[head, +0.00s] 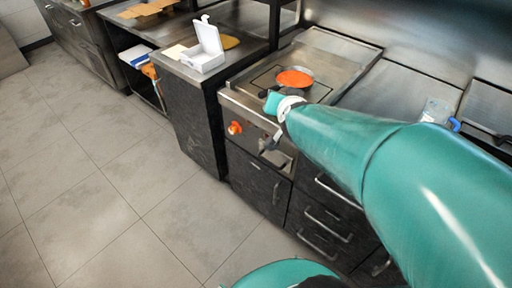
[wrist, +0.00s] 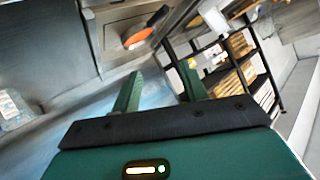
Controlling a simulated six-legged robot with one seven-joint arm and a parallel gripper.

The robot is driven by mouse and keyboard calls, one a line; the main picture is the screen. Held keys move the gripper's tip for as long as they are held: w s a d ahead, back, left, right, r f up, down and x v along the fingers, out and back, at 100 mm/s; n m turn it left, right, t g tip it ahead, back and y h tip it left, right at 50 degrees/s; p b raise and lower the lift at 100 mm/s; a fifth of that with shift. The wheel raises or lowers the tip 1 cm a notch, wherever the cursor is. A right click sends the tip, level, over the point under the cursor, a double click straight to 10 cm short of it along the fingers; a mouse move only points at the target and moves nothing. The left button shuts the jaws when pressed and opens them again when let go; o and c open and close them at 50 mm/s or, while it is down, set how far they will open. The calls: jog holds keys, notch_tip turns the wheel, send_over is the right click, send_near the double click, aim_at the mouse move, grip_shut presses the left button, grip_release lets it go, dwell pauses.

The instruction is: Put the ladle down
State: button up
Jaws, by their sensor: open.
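I cannot make out a ladle for certain in either view. In the head view my arm covers part of the stove front, and a small dark grey shape (head: 271,141) there is too blurred to name.
An open white box (head: 207,50) stands on the counter left of the stove. An orange knob (head: 235,127) sticks out of the stove front. A clear container (head: 436,111) stands on the right counter. A black shelf rack (wrist: 262,70) holds boxes. The tiled floor (head: 95,170) is clear at left.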

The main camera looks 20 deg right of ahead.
jog(key=s+a+r+n+g+y, duration=0.15)
jog(key=s+a+n+y, duration=0.25)
jog(key=a, duration=0.5)
jog(key=s+a+n+g, duration=0.3)
jog(key=s+a+g, duration=0.1)
jog(key=s, duration=0.8)
jog(key=shift+s+f+n+g, duration=0.15)
jog(key=shift+f+n+g, duration=0.2)
jog(key=shift+g, duration=0.1)
jog(key=shift+c, duration=0.7)
jog(key=shift+a, duration=0.1)
